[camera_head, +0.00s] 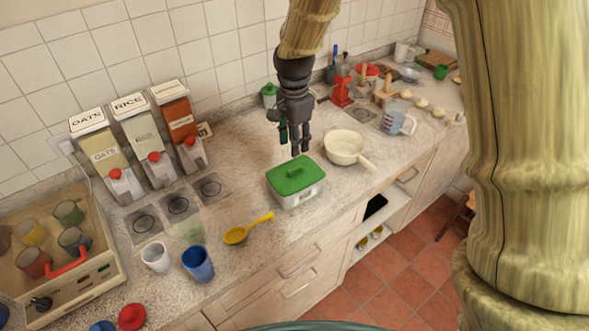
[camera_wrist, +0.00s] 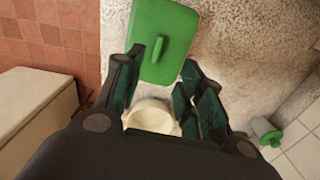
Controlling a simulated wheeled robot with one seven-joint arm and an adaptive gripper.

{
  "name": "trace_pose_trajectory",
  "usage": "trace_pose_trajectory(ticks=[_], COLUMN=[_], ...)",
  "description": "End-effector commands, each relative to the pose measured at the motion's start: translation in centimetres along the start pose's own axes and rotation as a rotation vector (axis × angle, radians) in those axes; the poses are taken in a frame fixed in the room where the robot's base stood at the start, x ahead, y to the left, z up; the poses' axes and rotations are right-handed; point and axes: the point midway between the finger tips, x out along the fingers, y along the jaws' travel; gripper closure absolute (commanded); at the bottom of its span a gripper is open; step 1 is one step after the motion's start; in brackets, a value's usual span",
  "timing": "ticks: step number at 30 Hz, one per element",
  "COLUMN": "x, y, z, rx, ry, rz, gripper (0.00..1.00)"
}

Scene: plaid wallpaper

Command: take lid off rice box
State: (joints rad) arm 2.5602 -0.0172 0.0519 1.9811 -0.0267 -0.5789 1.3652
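A pale box (camera_head: 299,194) with a green lid (camera_head: 293,174) stands on the counter. The lid is on it and has a raised green handle. In the wrist view the green lid (camera_wrist: 175,30) lies beyond my fingertips, its handle between their lines. My gripper (camera_head: 300,151) points down above the counter, just behind the lid and apart from it. Its two fingers (camera_wrist: 158,70) are spread with nothing between them. A dispenser labelled RICE (camera_head: 145,140) stands against the wall between two similar ones, with a white top.
A cream pan (camera_head: 345,146) stands right of the box, its handle toward the counter edge. A green-capped container (camera_head: 269,94) stands behind my gripper; a measuring jug (camera_head: 393,118) is farther right.

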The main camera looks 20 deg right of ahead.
Motion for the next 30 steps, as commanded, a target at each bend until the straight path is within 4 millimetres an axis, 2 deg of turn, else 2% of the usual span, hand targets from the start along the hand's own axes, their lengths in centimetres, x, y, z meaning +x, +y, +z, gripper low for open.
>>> trace_pose_trajectory(ticks=[7,20,30], x=[2.9,4.9,8.0], y=[0.0,0.4,0.7], z=[0.2,-0.1,-0.2], rx=[-0.002,0.002,0.001], ry=[-0.002,-0.002,-0.001], rz=[0.002,0.002,0.002], gripper=[0.62,0.62,0.62])
